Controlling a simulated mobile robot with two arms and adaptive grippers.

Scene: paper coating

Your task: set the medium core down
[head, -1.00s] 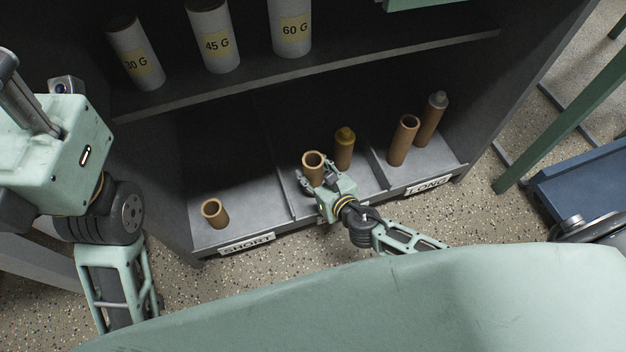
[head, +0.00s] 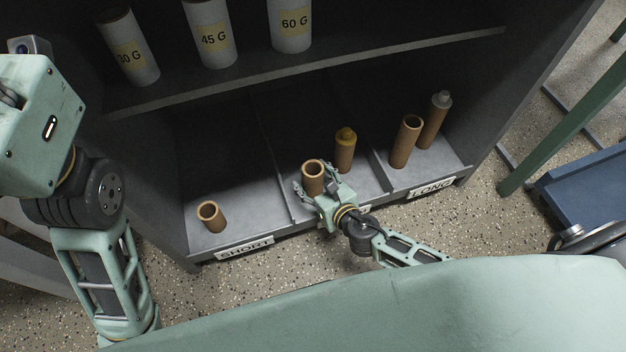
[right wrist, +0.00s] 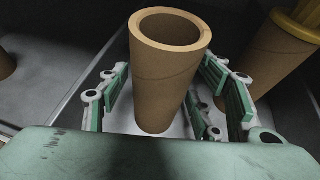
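The medium core (head: 312,178) is a brown cardboard tube standing upright in the middle compartment of the lower shelf, near its front. It also shows in the right wrist view (right wrist: 165,80), where its lower end appears to be on the grey shelf floor. My right gripper (head: 314,186) is at the core from the front. Its green-padded fingers (right wrist: 170,95) stand on either side of the tube, spread, with a visible gap on the right side. My left arm is at the left of the head view; its gripper is out of view.
A yellow-capped core (head: 345,150) stands behind to the right. A short core (head: 211,217) is in the left compartment, two long cores (head: 405,142) in the right one. Low dividers separate the compartments. The upper shelf (head: 330,68) with white rolls overhangs.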

